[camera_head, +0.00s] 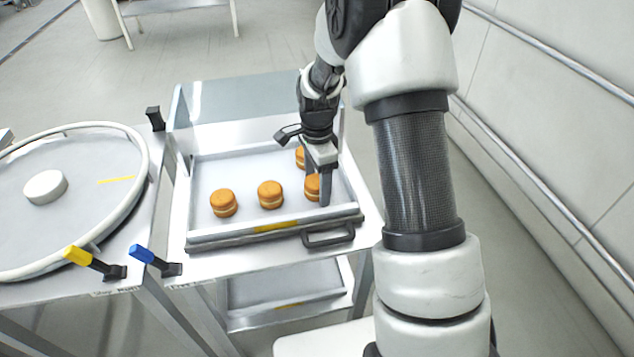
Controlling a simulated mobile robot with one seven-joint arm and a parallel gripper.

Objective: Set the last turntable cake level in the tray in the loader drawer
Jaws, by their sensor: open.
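My gripper (321,190) is over the right part of the tray in the loader drawer (205,172). Its jaws are open, and a cake (312,187) sits right at its fingers, partly hidden by them. I cannot tell whether the fingers touch it. Two more round, golden, filled cakes, one at the left (223,203) and one in the middle (270,194), sit level in the front of the tray. Another cake (300,157) shows behind my gripper, partly covered. The turntable (80,215) at the left has no cake on its visible part, only a white hub (45,187).
The drawer has a dark front edge with a handle (328,236). A yellow lever (85,258) and a blue lever (145,255) stand at the table front. A clear panel (240,98) rises behind the tray. A wall with rails (560,120) is at the right.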

